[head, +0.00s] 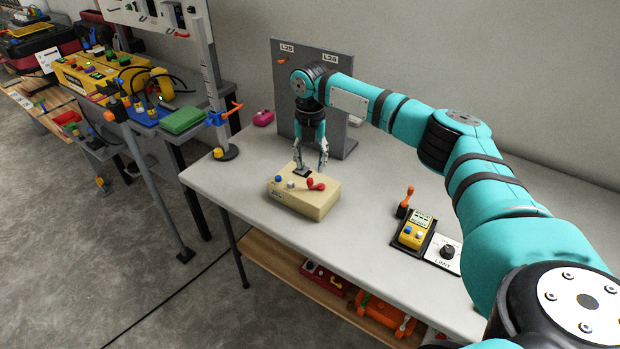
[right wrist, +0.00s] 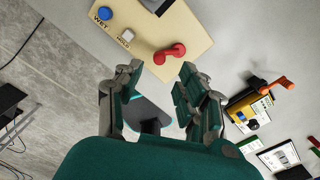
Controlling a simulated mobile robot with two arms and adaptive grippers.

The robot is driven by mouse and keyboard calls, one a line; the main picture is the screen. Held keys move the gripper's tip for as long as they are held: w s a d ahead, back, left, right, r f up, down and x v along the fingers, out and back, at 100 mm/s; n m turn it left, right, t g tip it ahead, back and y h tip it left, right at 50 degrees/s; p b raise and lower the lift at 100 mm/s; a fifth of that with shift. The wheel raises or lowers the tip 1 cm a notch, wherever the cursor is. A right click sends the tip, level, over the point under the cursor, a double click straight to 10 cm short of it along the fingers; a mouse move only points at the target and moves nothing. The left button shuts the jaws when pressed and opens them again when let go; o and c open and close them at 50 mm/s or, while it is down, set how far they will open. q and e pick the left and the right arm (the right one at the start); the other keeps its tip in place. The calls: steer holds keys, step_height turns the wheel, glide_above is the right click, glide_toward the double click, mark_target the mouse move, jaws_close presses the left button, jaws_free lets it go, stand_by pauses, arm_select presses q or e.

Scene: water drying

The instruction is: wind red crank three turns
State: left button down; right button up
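A beige box (head: 318,204) stands on the grey table, with the red crank (head: 316,184) on its top near the right side. The crank is a short bar with rounded ends; it also shows in the right wrist view (right wrist: 170,54). My right gripper (head: 310,168) points down at the back of the box. Its fingers are spread and empty. In the right wrist view the crank lies just beyond the fingertips (right wrist: 161,76), apart from them. My left gripper is not in view.
A blue button (head: 278,178) and a white button (head: 291,184) sit beside the crank. A grey upright panel (head: 345,85) stands behind. A yellow device (head: 415,232), an orange-handled lever (head: 405,203) and a knob panel (head: 443,252) lie to the right. The table between is clear.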

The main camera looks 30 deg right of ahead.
mark_target(310, 179)
step_height(310, 179, down, 7)
steer(key=shift+r, duration=0.1)
stand_by(0.3)
jaws_close()
